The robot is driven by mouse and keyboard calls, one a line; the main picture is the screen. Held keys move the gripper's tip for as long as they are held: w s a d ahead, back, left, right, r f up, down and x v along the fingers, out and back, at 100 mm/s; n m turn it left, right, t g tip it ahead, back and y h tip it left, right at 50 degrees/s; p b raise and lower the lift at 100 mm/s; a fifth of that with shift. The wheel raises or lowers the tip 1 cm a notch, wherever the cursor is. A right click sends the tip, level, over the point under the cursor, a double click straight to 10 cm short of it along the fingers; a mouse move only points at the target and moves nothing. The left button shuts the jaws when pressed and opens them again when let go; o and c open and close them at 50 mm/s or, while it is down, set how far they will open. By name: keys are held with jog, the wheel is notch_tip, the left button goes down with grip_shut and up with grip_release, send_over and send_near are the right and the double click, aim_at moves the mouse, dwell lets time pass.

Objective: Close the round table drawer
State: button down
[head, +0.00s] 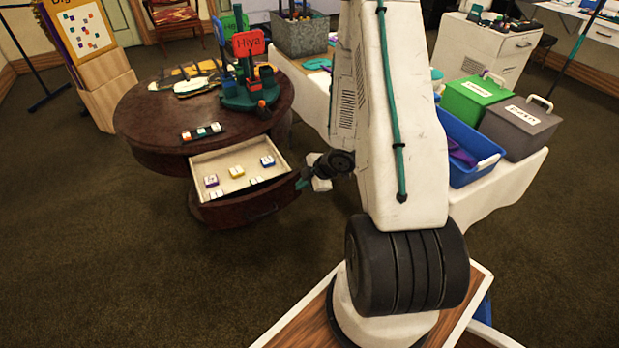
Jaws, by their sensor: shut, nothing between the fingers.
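The round dark wood table (150,118) stands at the left of the head view. Its drawer (250,207) is pulled out toward me, with a pale inside holding several small white, blue and yellow blocks. My gripper (303,184) is shut and empty at the right end of the drawer front. It is close to the drawer's front right corner; I cannot tell whether it touches. My own arm hides what lies behind it in the middle of the view.
On the tabletop are a green stand with a red sign (249,43), pale flat items and a row of small blocks (201,132). A white-clothed table with a blue bin (462,150), green box (477,98) and grey box (520,125) stands right. Carpet in front is clear.

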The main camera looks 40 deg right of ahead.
aim_at(284, 185)
jog(key=w, duration=0.1)
jog(key=w+f, duration=0.1)
jog(key=w, duration=0.1)
jog(key=w+f, duration=0.1)
jog(key=shift+w+d+f, duration=0.1)
jog(key=shift+w+f, duration=0.15)
jog(key=shift+w+d, duration=0.15)
jog(key=shift+w, duration=0.4)
